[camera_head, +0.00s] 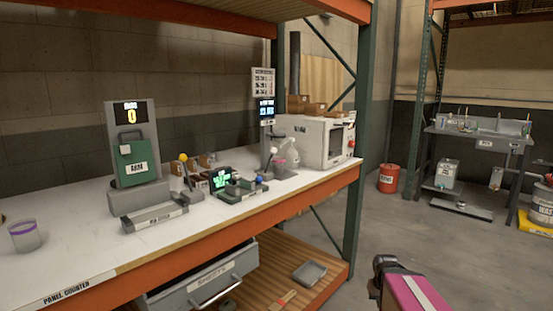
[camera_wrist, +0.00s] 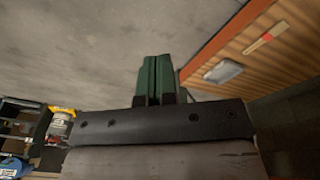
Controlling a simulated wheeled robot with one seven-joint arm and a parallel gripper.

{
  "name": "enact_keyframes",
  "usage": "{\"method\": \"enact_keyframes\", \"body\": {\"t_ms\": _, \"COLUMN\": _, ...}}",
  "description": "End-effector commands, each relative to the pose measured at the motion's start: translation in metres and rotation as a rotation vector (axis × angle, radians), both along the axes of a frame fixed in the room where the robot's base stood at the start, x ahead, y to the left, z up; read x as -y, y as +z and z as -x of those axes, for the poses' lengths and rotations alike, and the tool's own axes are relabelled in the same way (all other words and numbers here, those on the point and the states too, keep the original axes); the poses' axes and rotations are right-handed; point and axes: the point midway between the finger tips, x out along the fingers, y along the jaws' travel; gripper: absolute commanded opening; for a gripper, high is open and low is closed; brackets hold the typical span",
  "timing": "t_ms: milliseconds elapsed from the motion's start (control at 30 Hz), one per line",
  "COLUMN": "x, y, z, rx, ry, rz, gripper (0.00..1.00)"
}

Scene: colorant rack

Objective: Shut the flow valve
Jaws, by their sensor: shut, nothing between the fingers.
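I cannot tell for sure which part is the flow valve. A lever with a yellow ball knob (camera_head: 183,157) stands on the white counter, right of a tall grey unit with a green box (camera_head: 133,164) and a display reading 0. Further right, a low device with a green-lit screen (camera_head: 221,180) has a blue knob (camera_head: 259,177) beside it. My gripper (camera_wrist: 155,62) shows in the wrist view with its green fingers together and empty, over the concrete floor. In the head view, part of my arm is at the lower right, off the counter and away from these devices.
A white machine (camera_head: 322,142) stands at the counter's far end. A clear cup with a purple rim (camera_head: 25,236) is at the left. Below are a grey drawer (camera_head: 195,285) and a tray (camera_head: 309,272). A green rack post (camera_head: 358,150) rises beside the counter.

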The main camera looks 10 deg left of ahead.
Motion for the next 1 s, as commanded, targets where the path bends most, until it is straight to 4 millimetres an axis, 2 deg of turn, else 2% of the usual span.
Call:
{"method": "enact_keyframes", "body": {"t_ms": 133, "x": -0.007, "y": 0.030, "z": -0.055, "rx": 0.226, "ry": 0.116, "rz": 0.103, "gripper": 0.00}}
{"method": "enact_keyframes", "body": {"t_ms": 267, "x": -0.021, "y": 0.070, "z": -0.104, "rx": 0.450, "ry": 0.246, "rz": 0.205, "gripper": 0.00}}
{"method": "enact_keyframes", "body": {"t_ms": 400, "x": -0.046, "y": 0.121, "z": -0.148, "rx": 0.687, "ry": 0.397, "rz": 0.306, "gripper": 0.00}}
{"method": "enact_keyframes", "body": {"t_ms": 500, "x": -0.070, "y": 0.161, "z": -0.173, "rx": 0.853, "ry": 0.513, "rz": 0.374, "gripper": 0.00}}
{"method": "enact_keyframes", "body": {"t_ms": 600, "x": -0.098, "y": 0.202, "z": -0.191, "rx": 1.017, "ry": 0.634, "rz": 0.438, "gripper": 0.00}}
{"method": "enact_keyframes", "body": {"t_ms": 733, "x": -0.142, "y": 0.256, "z": -0.205, "rx": 1.226, "ry": 0.802, "rz": 0.516, "gripper": 0.00}}
{"method": "enact_keyframes", "body": {"t_ms": 867, "x": -0.190, "y": 0.306, "z": -0.206, "rx": 1.431, "ry": 0.978, "rz": 0.584, "gripper": 0.00}}
{"method": "enact_keyframes", "body": {"t_ms": 1000, "x": -0.242, "y": 0.353, "z": -0.195, "rx": 1.634, "ry": 1.168, "rz": 0.644, "gripper": 0.00}}
